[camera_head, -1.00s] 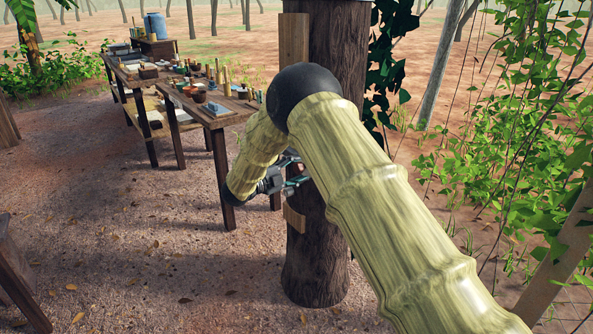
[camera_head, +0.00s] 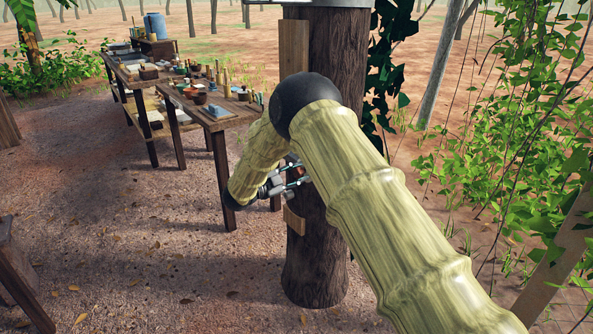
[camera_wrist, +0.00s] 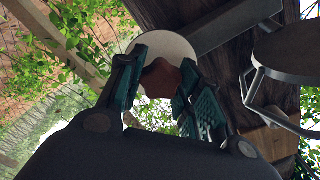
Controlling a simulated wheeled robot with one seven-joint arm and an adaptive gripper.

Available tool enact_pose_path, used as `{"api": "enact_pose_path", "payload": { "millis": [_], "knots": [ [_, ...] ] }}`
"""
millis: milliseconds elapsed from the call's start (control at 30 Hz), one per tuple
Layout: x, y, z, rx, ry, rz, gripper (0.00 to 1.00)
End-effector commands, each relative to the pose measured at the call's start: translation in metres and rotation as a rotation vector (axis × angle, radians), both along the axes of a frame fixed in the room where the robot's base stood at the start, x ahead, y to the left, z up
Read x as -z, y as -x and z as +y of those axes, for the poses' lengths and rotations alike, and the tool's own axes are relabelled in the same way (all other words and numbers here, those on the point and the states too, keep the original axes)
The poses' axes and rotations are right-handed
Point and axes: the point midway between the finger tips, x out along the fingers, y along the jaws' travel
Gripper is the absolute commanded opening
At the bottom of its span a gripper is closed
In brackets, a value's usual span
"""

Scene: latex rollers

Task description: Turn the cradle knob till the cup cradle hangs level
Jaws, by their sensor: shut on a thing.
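My gripper (camera_wrist: 160,85) is shut on the cradle knob (camera_wrist: 159,78), a brown knob with a pale round disc (camera_wrist: 165,47) behind it in the wrist view. The teal finger pads press on its left and right sides. In the head view my gripper (camera_head: 286,181) is at the trunk's left side, with a small reddish-brown part between the fingers. A dark round piece with a thin metal wire frame (camera_wrist: 262,85) shows at the right of the wrist view; it may be the cup cradle. I cannot tell whether it hangs level.
The thick trunk (camera_head: 325,240) stands directly behind my gripper, with an upright board (camera_head: 293,50) on it. A long workbench (camera_head: 232,115) full of small items stands to the left. Leafy vines (camera_head: 540,130) fill the right. The ground at front left is mostly clear.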

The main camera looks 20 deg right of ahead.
Motion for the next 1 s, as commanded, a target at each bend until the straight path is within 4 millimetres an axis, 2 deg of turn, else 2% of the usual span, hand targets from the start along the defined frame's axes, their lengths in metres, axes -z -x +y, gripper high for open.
{"api": "enact_pose_path", "payload": {
  "millis": [600,1000],
  "knots": [
    [0.0024,0.0029,0.0010,-0.001,0.192,0.547,0.10],
    [0.0039,0.0031,0.0011,0.000,0.274,0.772,0.10]
  ]
}}
